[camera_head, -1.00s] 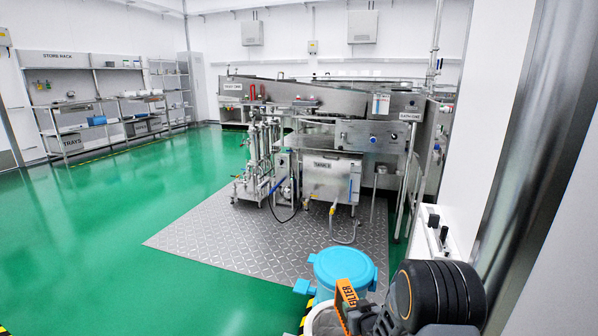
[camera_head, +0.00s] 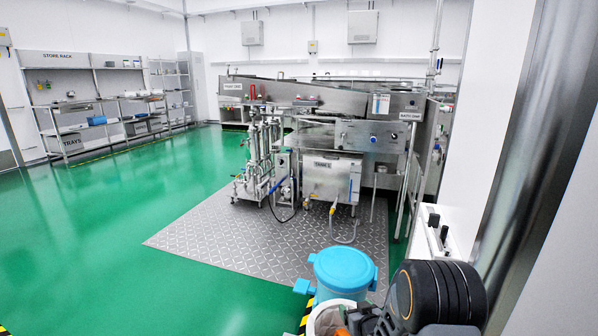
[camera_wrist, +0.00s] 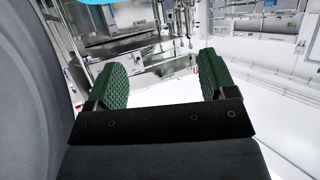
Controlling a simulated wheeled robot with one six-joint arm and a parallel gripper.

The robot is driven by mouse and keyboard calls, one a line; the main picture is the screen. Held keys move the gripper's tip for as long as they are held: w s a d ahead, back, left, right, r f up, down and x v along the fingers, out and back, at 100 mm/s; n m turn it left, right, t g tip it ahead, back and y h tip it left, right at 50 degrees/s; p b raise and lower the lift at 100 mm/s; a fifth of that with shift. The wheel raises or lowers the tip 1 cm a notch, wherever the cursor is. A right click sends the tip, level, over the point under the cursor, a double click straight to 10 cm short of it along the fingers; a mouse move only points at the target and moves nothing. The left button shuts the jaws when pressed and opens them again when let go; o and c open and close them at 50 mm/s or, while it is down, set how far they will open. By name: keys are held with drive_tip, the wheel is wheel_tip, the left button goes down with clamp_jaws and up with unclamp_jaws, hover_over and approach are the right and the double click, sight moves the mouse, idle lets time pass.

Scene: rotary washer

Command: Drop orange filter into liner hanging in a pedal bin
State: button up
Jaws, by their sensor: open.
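The pedal bin has a blue lid (camera_head: 343,272) standing raised behind its opening. A pale liner (camera_head: 318,322) lines the rim at the bottom edge of the head view. A small bit of the orange filter (camera_head: 341,331) shows low at the bin mouth, beside my arm; the rest is hidden or cut off by the frame. In the wrist view my gripper (camera_wrist: 162,75) is open, with two green ribbed pads wide apart and nothing between them. A bright white area lies beyond the pads; I cannot tell what it is. Part of the blue lid (camera_wrist: 92,2) shows at the top.
A grey pillar and wall (camera_head: 515,170) stand close on the right. The steel washer (camera_head: 330,130) stands on a grey tread-plate (camera_head: 260,235) behind the bin. Yellow-black floor tape (camera_head: 306,318) runs beside the bin. Green floor (camera_head: 110,230) at left is clear.

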drive_tip(key=p+v, duration=0.5)
drive_tip(key=v, duration=0.8)
drive_tip(key=shift+s, duration=0.15)
